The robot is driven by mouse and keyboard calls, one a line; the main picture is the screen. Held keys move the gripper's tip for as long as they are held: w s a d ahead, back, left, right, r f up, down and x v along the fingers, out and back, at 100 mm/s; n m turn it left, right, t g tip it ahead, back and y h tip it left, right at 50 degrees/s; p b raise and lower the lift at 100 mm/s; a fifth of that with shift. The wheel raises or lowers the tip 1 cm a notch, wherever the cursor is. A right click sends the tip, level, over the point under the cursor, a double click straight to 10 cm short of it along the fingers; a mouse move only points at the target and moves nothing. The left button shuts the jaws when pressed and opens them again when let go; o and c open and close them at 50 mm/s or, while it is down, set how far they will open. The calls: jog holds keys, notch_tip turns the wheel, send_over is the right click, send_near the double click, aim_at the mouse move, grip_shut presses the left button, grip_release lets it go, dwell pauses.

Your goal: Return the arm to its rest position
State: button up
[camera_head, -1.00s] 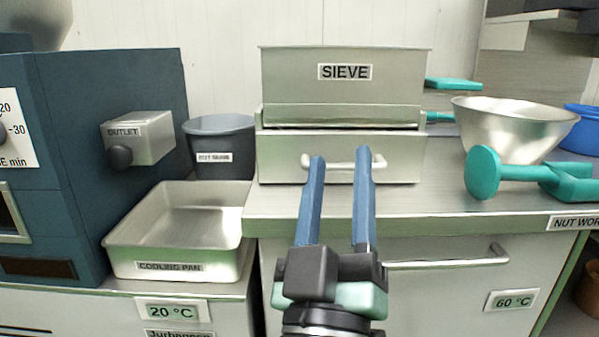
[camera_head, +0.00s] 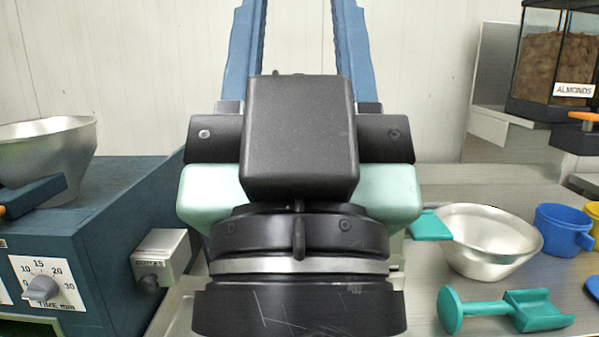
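My gripper (camera_head: 297,15) stands large in the middle of the head view, close to the camera and pointing up. Its two blue fingers are spread well apart with only the pale wall between them, and their tips run past the top edge. Nothing shows between the visible parts of the fingers. The black and mint-green wrist below them hides the middle of the counter, including where the sieve box stood.
At left is the blue machine (camera_head: 120,215) with a dial and a metal bowl (camera_head: 45,160) on top.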

notch_tip(320, 180, up, 20)
jog(key=p, duration=1.8)
jog(key=shift+r, duration=0.15)
